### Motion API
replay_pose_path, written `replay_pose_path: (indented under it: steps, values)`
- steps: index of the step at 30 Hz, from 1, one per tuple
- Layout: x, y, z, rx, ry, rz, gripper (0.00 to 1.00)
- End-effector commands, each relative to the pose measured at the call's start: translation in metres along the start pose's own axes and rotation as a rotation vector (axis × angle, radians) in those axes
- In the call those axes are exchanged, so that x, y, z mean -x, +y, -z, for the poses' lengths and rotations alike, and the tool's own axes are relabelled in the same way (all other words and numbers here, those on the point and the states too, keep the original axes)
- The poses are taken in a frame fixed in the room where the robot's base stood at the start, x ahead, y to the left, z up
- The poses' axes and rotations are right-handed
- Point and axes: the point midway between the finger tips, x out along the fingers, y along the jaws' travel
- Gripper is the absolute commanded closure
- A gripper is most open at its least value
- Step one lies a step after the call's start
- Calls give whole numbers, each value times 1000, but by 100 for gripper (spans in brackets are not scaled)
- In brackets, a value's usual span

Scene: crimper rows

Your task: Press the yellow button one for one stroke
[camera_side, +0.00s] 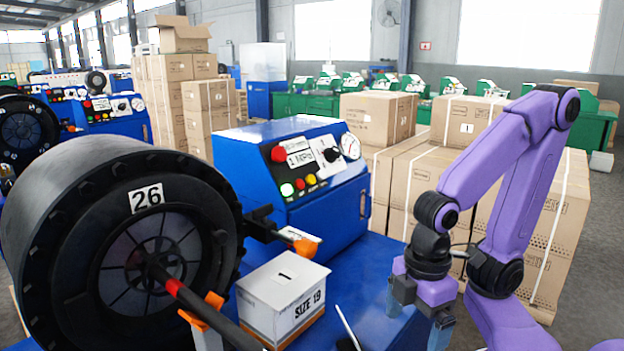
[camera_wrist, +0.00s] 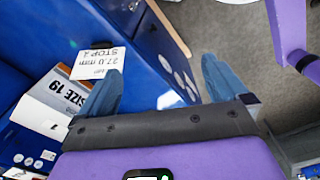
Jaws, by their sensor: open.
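The yellow button (camera_side: 311,180) is small and sits on the sloped front panel of the blue machine (camera_side: 330,215) in the side view. I cannot make out the yellow button there.
A white "SIZE 19" box (camera_side: 283,295) stands on the blue bench, left of my gripper; it also shows in the wrist view (camera_wrist: 60,100). A large black crimping head (camera_side: 120,240) fills the left. Stacked cartons (camera_side: 420,190) stand behind my arm. A red mushroom knob (camera_side: 279,154) is on the panel.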

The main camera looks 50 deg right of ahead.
Motion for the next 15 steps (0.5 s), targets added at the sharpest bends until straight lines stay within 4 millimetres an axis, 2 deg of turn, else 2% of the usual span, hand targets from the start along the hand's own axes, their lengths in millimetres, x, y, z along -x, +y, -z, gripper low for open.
replay_pose_path:
  steps: [3, 4, 13, 15]
  values:
    - [0, 0, 0, 0, 0, 0, 0]
    - [0, 0, 0, 0, 0, 0, 3]
    - [0, 0, 0, 0, 0, 0, 100]
    - [0, 0, 0, 0, 0, 0, 100]
